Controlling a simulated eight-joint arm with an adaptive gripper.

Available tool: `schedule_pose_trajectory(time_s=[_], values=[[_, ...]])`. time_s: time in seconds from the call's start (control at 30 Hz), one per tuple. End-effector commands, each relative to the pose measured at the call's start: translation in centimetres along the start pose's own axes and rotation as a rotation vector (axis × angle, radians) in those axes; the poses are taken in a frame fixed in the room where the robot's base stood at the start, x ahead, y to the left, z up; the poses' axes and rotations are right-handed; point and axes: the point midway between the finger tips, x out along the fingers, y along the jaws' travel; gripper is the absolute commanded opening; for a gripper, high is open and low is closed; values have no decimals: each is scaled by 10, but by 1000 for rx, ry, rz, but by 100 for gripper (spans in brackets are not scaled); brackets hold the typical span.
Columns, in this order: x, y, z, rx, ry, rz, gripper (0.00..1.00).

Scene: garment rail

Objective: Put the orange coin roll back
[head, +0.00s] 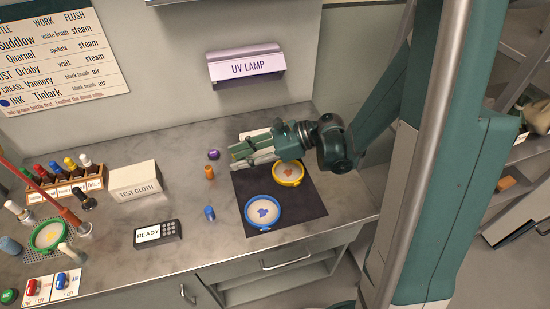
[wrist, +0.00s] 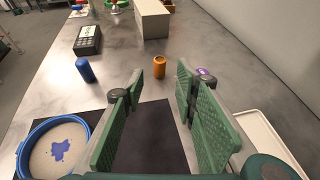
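The orange coin roll (head: 209,172) stands upright on the grey counter, left of the black mat. In the wrist view the orange roll (wrist: 160,67) shows beyond the gap between my fingertips, apart from them. My gripper (head: 237,154) is above the back of the mat, pointing left, with nothing seen in it. In the wrist view the green finger pads of my gripper (wrist: 161,88) are spread wide.
A blue roll (head: 209,213) and a purple piece (head: 213,155) stand near the orange one. Blue (head: 247,219) and yellow (head: 277,181) hoops lie on the black mat (head: 300,215). A white tray (wrist: 262,138) lies beside my gripper. The TEST CLOTH box (head: 135,182) and keypad (head: 158,234) are farther left.

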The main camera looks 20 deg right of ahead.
Motion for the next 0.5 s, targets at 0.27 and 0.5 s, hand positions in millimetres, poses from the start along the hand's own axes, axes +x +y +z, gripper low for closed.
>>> schedule_pose_trajectory(time_s=[0.27,0.5], values=[[-2,3,5,-67,49,-14,30],[-9,9,11,-209,150,-34,30]])
